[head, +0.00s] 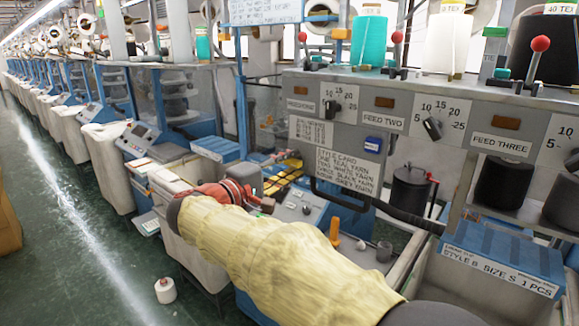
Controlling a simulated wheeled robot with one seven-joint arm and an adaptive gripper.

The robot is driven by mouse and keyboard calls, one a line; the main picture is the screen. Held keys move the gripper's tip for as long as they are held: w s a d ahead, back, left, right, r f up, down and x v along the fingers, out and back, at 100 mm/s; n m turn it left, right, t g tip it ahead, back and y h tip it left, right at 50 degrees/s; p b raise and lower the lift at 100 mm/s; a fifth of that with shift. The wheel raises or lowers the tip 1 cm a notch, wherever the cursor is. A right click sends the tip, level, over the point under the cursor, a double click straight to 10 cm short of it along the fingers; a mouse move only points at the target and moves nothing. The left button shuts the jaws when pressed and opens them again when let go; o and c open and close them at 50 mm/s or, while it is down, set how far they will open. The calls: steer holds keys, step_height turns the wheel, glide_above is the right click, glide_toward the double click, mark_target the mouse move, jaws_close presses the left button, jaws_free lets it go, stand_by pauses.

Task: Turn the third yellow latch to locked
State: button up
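My arm, in a cream sleeve, reaches from the bottom right to the machine in the middle of the head view. My gripper (256,196), red and dark, is at its far end, by the left part of the machine's control deck. The sleeve and wrist hide part of it, and its fingers are too small to read as open or shut. Small yellow parts (284,181) lie just beyond and to the right of the gripper, partly hidden. I cannot tell which of them is the third latch, or how it is turned.
A grey panel (405,105) with dials and red-knobbed levers stands above the deck. An orange handle (334,232) stands upright on the deck. A blue carton (505,255) is at the right. A white cone (165,291) stands on the floor; the green aisle (70,220) at left is mostly clear.

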steer(key=v, duration=1.2)
